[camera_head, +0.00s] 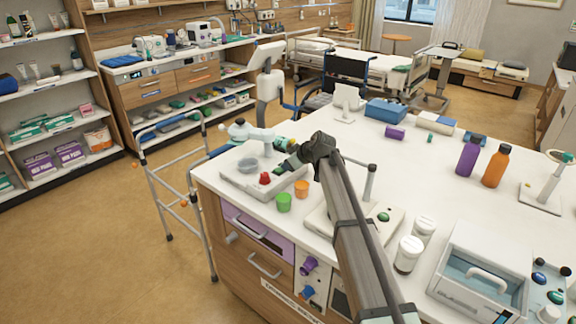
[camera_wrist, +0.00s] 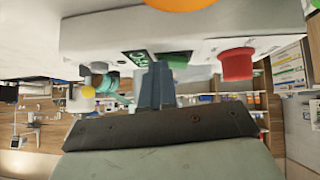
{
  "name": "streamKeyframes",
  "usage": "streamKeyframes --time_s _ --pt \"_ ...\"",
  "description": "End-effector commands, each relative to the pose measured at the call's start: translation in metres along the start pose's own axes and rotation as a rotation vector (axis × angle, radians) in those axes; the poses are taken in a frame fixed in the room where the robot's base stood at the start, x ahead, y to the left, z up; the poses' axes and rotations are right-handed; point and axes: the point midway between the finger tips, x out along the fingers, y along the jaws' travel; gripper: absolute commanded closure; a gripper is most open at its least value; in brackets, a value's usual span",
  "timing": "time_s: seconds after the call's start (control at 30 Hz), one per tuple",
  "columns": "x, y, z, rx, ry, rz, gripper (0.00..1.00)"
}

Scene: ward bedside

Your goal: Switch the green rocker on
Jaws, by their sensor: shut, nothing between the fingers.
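The green rocker (camera_wrist: 178,58) is a small green part on the face of a white device in the wrist view, between a red button (camera_wrist: 237,64) and a small dark display with green digits (camera_wrist: 136,58). In the head view the white device (camera_head: 241,185) stands at the counter's near left corner, and a green part (camera_head: 280,169) shows beside the red button (camera_head: 265,178). My gripper (camera_wrist: 158,68) is shut and empty, its fingertips close beside the rocker. I cannot tell whether they touch it. I cannot tell which way the rocker is tipped.
A walker (camera_head: 180,195) is left of the counter.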

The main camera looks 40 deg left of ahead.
Motion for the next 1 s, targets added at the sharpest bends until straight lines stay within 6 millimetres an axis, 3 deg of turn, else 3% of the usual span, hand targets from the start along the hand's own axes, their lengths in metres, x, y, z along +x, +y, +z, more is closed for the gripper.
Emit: streamKeyframes --time_s 0.33,0.77,1.0 --pt "-0.001 -0.016 -0.003 -0.001 -0.001 -0.009 1.0" --pt "-0.002 -0.018 -0.005 0.0 0.0 -0.01 1.0" --pt "-0.021 -0.018 -0.022 0.0 0.002 -0.004 1.0"
